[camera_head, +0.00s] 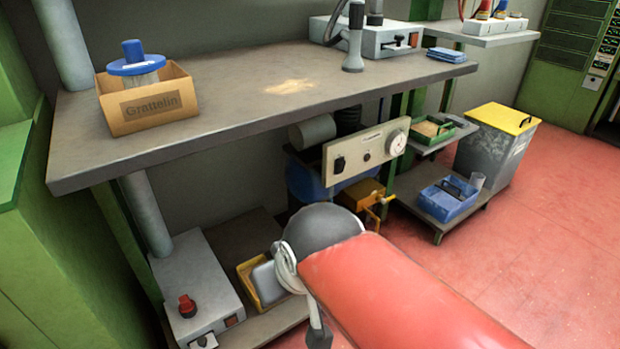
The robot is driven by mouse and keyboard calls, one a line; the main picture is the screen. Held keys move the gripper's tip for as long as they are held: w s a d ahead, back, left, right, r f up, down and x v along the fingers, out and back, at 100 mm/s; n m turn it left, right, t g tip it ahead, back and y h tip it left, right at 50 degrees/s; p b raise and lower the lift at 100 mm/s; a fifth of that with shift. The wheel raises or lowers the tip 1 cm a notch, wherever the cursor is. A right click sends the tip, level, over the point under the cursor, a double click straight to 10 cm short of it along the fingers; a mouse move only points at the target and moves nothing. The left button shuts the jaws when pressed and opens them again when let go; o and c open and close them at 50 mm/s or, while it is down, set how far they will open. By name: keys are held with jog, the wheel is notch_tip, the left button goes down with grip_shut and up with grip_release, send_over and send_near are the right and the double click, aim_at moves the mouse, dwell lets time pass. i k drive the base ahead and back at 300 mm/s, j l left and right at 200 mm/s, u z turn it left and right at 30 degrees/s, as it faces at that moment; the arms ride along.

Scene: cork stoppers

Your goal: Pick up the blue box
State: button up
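A blue open box (448,200) with a dark handle or item in it sits on a low grey shelf at the right, close to the red floor. It looks upright, and nothing covers it from above. My gripper is not identifiable in this view, so I cannot tell its distance from the box. A flat blue stack (446,55) lies on the workbench at the right, and it looks like folded cloth rather than a box.
The workbench (230,118) overhangs the lower shelves. A green tray (430,132) sits on a shelf above and behind the blue box. A grey cup (477,180) stands beside the box. A yellow-lidded bin (490,145) stands to the right. The red floor (560,230) at right is clear.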

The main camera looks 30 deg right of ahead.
aim_at(444, 200)
jog(key=z, duration=1.4)
